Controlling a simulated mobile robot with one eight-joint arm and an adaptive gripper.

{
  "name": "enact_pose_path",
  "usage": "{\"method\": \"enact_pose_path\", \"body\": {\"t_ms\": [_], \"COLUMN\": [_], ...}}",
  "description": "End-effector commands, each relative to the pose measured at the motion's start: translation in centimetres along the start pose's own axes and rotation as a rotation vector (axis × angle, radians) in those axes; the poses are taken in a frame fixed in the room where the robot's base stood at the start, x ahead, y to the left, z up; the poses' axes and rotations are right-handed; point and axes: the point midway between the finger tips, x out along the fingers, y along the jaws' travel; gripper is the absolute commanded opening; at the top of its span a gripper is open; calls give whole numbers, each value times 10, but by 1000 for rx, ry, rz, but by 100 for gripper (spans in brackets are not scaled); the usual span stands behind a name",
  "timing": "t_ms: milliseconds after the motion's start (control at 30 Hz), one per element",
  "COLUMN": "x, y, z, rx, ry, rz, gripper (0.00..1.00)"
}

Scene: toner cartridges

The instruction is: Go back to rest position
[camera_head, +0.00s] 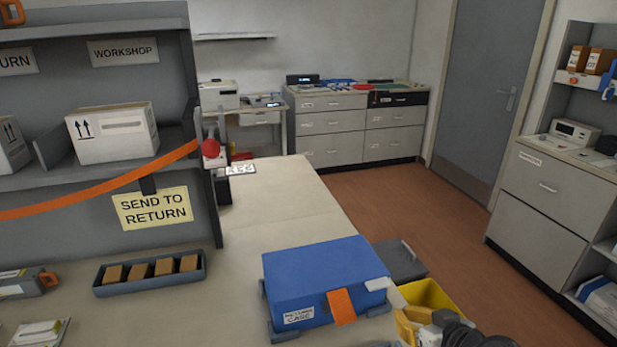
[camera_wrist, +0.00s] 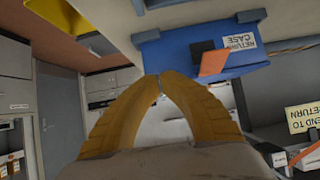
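My gripper (camera_wrist: 160,78) has its two yellow fingers curved together with the tips meeting, and nothing shows between them. In the head view my gripper (camera_head: 408,325) is at the bottom right, partly cut off by the frame edge. It is close to the right front corner of the blue return case (camera_head: 318,270). The case has its lid down, with an orange tab (camera_head: 342,306) and a label on its front. In the wrist view the case (camera_wrist: 185,55) appears upside down beyond the fingertips. Whether the fingers touch the case cannot be told.
A yellow bin (camera_head: 435,294) and a grey lidded box (camera_head: 400,260) are beside the worktop (camera_head: 272,200). A blue-grey tray (camera_head: 150,287) of brown boxes is at left. A shelf (camera_head: 90,190) with an orange strap rises behind it. Brown floor (camera_head: 410,200) is open beyond.

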Motion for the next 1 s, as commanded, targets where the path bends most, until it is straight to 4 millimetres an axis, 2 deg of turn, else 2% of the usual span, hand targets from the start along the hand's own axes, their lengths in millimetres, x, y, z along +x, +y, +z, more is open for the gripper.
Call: {"method": "enact_pose_path", "body": {"t_ms": [167,267,433,600,700,1000], "x": [-7,-21,-57,-88,-97,-100], "y": [-27,-44,-63,-70,-71,-70], "z": [-8,-13,-21,-26,-28,-28], "rx": [35,60,94,115,123,127], "ry": [-125,-209,-310,-351,-358,-360], "rz": [-18,-2,61,124,143,151], "gripper": [0,0,0,0,0,0]}}
